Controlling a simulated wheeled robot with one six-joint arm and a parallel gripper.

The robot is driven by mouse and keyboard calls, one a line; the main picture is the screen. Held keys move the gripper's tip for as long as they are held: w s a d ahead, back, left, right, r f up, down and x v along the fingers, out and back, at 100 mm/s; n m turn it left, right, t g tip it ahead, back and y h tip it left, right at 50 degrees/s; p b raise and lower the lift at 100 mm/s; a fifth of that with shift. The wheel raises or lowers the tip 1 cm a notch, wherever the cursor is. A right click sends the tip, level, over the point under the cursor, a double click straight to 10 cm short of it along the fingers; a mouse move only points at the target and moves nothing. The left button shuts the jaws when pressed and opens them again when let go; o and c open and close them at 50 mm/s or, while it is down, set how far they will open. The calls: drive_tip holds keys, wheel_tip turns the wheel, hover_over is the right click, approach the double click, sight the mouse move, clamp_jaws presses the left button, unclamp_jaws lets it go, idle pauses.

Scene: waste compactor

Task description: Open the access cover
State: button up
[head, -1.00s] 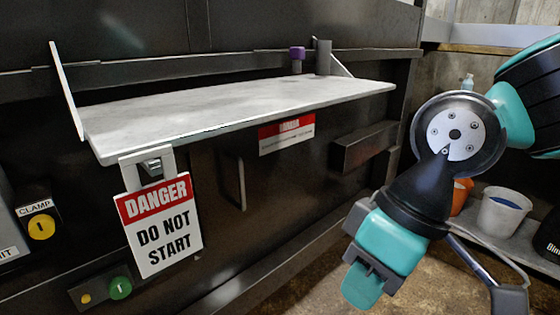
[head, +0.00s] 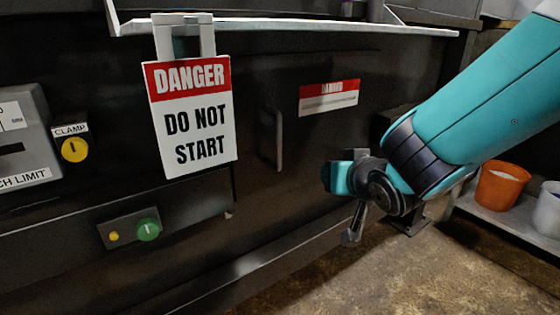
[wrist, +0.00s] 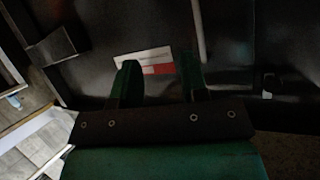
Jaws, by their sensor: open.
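The access cover (head: 300,145) looks to be the dark panel on the machine front, with a thin vertical bar handle (head: 278,140). Its edges are hard to make out in the dark. A red and white label (head: 328,95) is to the right of the handle. In the wrist view the handle (wrist: 198,30) and the label (wrist: 145,60) lie beyond my fingers. My gripper (head: 328,176) is open and empty, to the right of the handle and lower in the head view. Its two green fingers (wrist: 157,82) point toward the panel and touch nothing that I can see.
A green button box (head: 130,228) and a yellow clamp knob (head: 74,149) are at the left. An orange bucket (head: 502,185) stands at the right. The floor (head: 370,275) in front looks clear.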

drive_tip(key=w+a+f+n+t+y+b, duration=0.2)
drive_tip(key=w+a+t+y+b, duration=0.1)
drive_tip(key=a+t, duration=0.1)
drive_tip(key=n+p, duration=0.1)
drive_tip(key=p, duration=0.4)
approach(280, 144)
drive_tip(key=shift+y, duration=0.3)
drive_tip(key=x, duration=1)
drive_tip(key=shift+w+f+p, duration=0.1)
drive_tip(key=shift+w+p, duration=0.25)
drive_tip(key=shift+w, duration=0.05)
clamp_jaws()
